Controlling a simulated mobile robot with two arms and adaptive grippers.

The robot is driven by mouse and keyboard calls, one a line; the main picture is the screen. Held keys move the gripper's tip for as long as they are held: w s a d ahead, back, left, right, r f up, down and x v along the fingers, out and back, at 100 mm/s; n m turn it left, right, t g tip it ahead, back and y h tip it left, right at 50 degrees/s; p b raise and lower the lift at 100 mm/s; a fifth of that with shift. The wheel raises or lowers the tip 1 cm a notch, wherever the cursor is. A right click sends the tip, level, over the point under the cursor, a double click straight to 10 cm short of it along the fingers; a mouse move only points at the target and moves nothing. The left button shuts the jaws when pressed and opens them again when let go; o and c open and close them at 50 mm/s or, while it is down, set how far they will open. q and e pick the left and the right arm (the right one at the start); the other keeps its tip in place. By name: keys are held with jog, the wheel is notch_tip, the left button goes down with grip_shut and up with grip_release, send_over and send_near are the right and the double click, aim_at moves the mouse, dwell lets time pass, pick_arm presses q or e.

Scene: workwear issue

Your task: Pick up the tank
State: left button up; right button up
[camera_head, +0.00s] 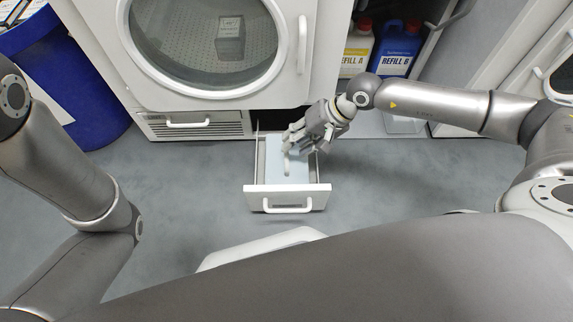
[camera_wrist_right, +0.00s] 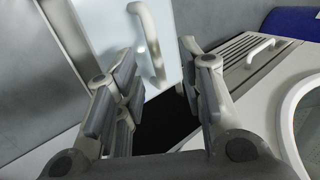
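The tank (camera_head: 286,172) is a pale blue, flat-topped block with a white bar handle (camera_head: 287,157). It lies in a pulled-out white drawer (camera_head: 255,195) below the round-windowed machine. My right gripper (camera_head: 290,141) is above the back part of the tank. In the right wrist view, the tank (camera_wrist_right: 112,30) and its curved handle (camera_wrist_right: 148,38) show ahead of my right gripper (camera_wrist_right: 158,65). The fingers are spread apart, with the handle appearing in the gap between them. I see no closed grip on it. My left gripper is out of view.
The machine door (camera_head: 205,98) stands above the drawer, with a vented panel (camera_head: 195,126) to its left. A blue bin (camera_head: 75,85) stands at the left. Yellow Refill A (camera_head: 357,50) and blue Refill B (camera_head: 397,50) containers stand on the right. Grey floor (camera_head: 400,180) is open around the drawer.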

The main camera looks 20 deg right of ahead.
aim_at(288, 153)
jog(key=b+x, duration=0.3)
jog(key=x, duration=0.1)
jog(key=shift+s+f+b, duration=0.15)
jog(key=shift+f+b, duration=0.2)
jog(key=shift+f, duration=0.2)
jog(key=shift+r, duration=0.1)
grip_shut()
jog(key=shift+r, duration=0.15)
